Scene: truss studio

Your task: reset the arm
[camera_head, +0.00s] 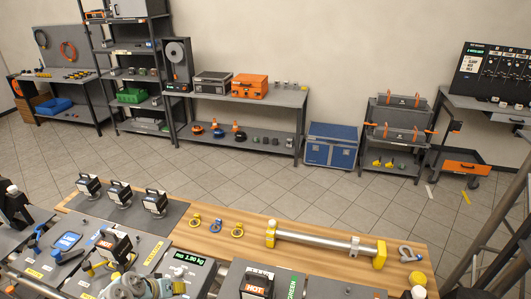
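Part of my arm, pale grey with teal joints, shows at the bottom edge left of centre, over the front workbench. My gripper is not visible in the head view, so its opening and anything in it are hidden. The wooden workbench top (335,218) spans the foreground. On it, several black handled blocks (120,192) stand on a dark mat at the left. A metal tube with yellow ends (322,242) lies to the right, beside a grey shackle (408,254).
Close to my arm are a block with a red label (113,246), a green-lit display (188,258) and a block marked HOT (257,284). Beyond is open tiled floor (230,172), with shelves and a blue chest (331,145) along the wall.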

